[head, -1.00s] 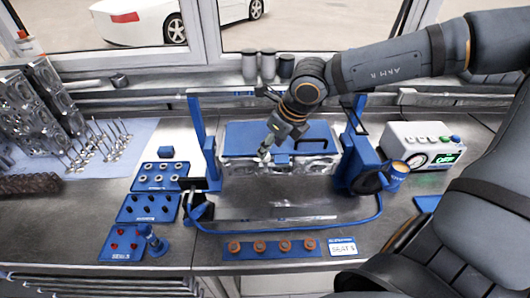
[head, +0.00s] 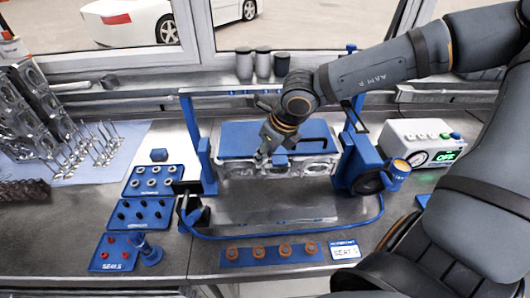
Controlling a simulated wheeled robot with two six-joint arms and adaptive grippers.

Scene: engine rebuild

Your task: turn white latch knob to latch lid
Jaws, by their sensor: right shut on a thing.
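The blue lid (head: 240,138) lies over the grey cylinder head (head: 316,170) inside the blue test frame. My right gripper (head: 261,157) reaches down from the upper right to the lid's front edge, left of its middle. Its fingers are shut on a small pale piece there, the white latch knob. The fingers hide most of the knob, so its angle cannot be told. My left gripper is not in view.
Blue trays (head: 144,213) of small parts lie at left. A strip of orange-brown rings (head: 270,254) lies in front. Blue tubing (head: 290,236) loops before the frame.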

